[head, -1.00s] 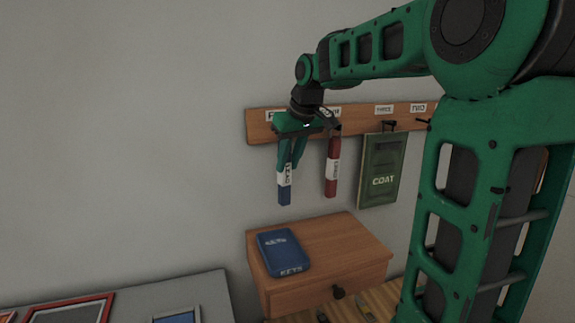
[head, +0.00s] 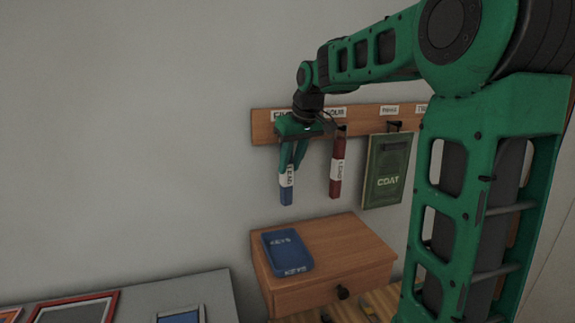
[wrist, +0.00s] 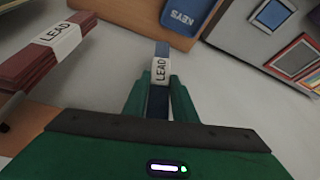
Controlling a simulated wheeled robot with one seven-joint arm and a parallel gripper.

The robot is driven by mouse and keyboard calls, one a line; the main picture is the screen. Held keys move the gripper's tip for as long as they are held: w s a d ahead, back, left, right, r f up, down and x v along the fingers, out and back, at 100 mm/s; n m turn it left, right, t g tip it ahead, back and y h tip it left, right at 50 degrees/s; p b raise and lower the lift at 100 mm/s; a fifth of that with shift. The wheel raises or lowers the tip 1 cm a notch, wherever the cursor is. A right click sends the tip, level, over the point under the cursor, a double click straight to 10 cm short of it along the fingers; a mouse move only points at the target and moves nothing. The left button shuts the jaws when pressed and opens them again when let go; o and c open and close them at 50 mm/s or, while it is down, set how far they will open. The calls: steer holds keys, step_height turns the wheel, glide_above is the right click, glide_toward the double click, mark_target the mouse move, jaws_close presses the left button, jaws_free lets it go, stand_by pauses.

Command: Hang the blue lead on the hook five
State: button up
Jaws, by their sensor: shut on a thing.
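The blue lead (head: 286,184), with a white LEAD label, hangs upright below my gripper (head: 290,165), whose green fingers are shut on its upper part. It also shows between the fingers in the wrist view (wrist: 160,72). The gripper is in front of the left end of the wooden hook rail (head: 262,127). A label there reads partly as FIVE; the hook under it is hidden behind my gripper, so I cannot tell whether the lead touches it. The label to its right seems to read FOUR.
A red lead (head: 336,170) hangs just right of my gripper, and a green COAT board (head: 387,170) hangs further right. Below is a wooden drawer cabinet (head: 335,250) with a blue KEYS tray (head: 287,251). The wall to the left is clear.

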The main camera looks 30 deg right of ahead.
steer(key=shift+f, duration=0.1)
steer(key=o, duration=0.9)
steer(key=shift+o, duration=0.2)
steer(key=shift+s, duration=0.1)
steer(key=v, duration=1.1)
steer(key=s+f+m+g, duration=0.2)
steer(key=s+f+m, duration=0.1)
steer(key=s+f, duration=0.9)
steer(key=s+f+m+g, duration=0.2)
steer(key=s+f+m, duration=0.2)
steer(key=s+f, duration=0.9)
steer(key=s, duration=0.6)
steer(key=shift+s+d+f+g, duration=0.15)
steer(key=shift+s+d+g, duration=0.2)
steer(key=shift+d+g, duration=0.05)
